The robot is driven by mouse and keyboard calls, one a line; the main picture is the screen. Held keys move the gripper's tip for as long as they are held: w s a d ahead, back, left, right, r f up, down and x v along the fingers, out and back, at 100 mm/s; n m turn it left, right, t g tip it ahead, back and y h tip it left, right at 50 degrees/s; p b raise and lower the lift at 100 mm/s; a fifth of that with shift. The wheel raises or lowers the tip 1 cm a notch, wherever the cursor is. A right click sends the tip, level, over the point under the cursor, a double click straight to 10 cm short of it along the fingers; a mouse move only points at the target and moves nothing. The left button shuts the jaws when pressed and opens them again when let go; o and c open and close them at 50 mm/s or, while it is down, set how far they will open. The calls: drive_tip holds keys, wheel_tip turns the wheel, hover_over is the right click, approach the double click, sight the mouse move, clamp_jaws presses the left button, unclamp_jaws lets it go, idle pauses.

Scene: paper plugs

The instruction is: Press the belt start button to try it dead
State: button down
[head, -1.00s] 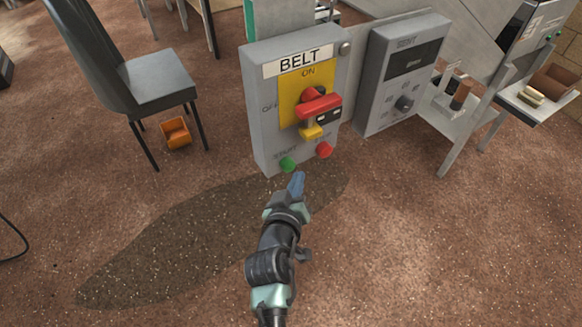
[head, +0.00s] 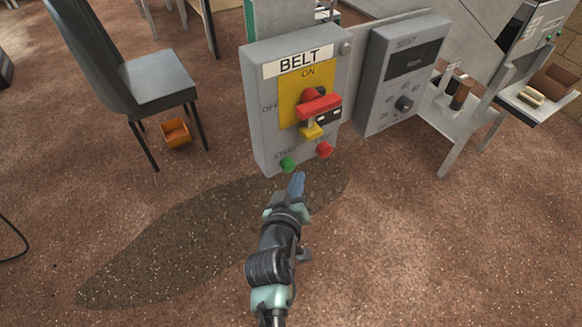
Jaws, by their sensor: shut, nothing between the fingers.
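The grey belt control box (head: 262,110) carries a label reading BELT (head: 299,62). The green start button (head: 288,164) sits at its lower left under the word START. A red button (head: 325,150) sits to its right. Above them is a red rotary handle (head: 319,107) on a yellow plate (head: 293,88) marked ON and OFF, with a yellow and black piece at the handle, perhaps a lock. My gripper (head: 297,181) is shut and empty. In the picture its blue tips lie just below the green button, and I see no contact.
A second grey box (head: 377,90) with a dark display and a knob stands to the right. Metal frame legs (head: 461,145) stand beyond it. A dark chair (head: 160,78) and an orange bin (head: 176,133) are at left. The floor around my arm is open.

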idle(0.5)
drive_tip(key=shift+w+a+b, duration=0.25)
drive_tip(key=shift+w+b, duration=0.1)
drive_tip(key=shift+b, duration=0.05)
drive_tip(key=shift+w+a+b, duration=0.35)
drive_tip(key=shift+w+b, duration=0.05)
drive_tip(key=shift+b, duration=0.05)
idle(0.6)
idle(0.4)
drive_tip(key=shift+s+d+p, duration=0.6)
drive_tip(key=shift+s+p, duration=0.05)
drive_tip(key=shift+s, duration=0.1)
drive_tip(key=shift+s+d+p, duration=0.75)
drive_tip(key=shift+s+p, duration=0.15)
drive_tip(key=shift+s, duration=0.15)
drive_tip(key=shift+s+d+p, duration=0.7)
drive_tip(key=shift+s+p, duration=0.2)
drive_tip(key=shift+s, duration=0.1)
